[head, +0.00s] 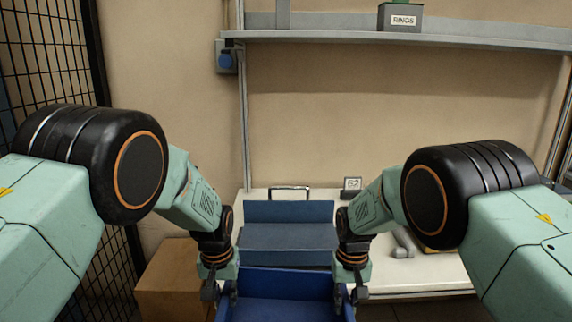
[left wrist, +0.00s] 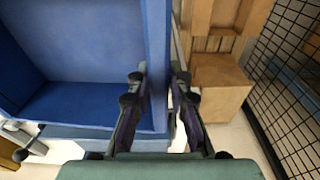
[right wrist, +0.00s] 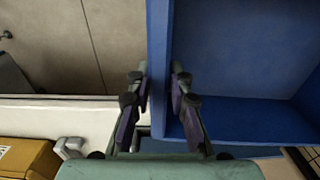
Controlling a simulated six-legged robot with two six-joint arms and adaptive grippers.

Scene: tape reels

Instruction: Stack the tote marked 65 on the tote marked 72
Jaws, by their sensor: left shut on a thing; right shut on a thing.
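A deep-blue open tote (head: 285,283) is held in front of me at the bottom of the head view. My left gripper (head: 222,290) is shut on its left wall, and my right gripper (head: 350,290) on its right wall. In the left wrist view the fingers (left wrist: 158,80) straddle the wall of this tote (left wrist: 80,50); in the right wrist view the fingers (right wrist: 158,80) do the same on the opposite wall (right wrist: 159,40). A second, greyer-blue tote (head: 288,238) stands beyond it on the white table. No number is readable on either tote.
The white table (head: 430,272) carries a small sign (head: 351,184), a metal handle-like frame (head: 289,188) and a grey and yellow tool (head: 405,243). A cardboard box (head: 172,280) stands at left by a mesh fence (head: 50,50). A shelf (head: 320,37) holds a RINGS box (head: 401,18).

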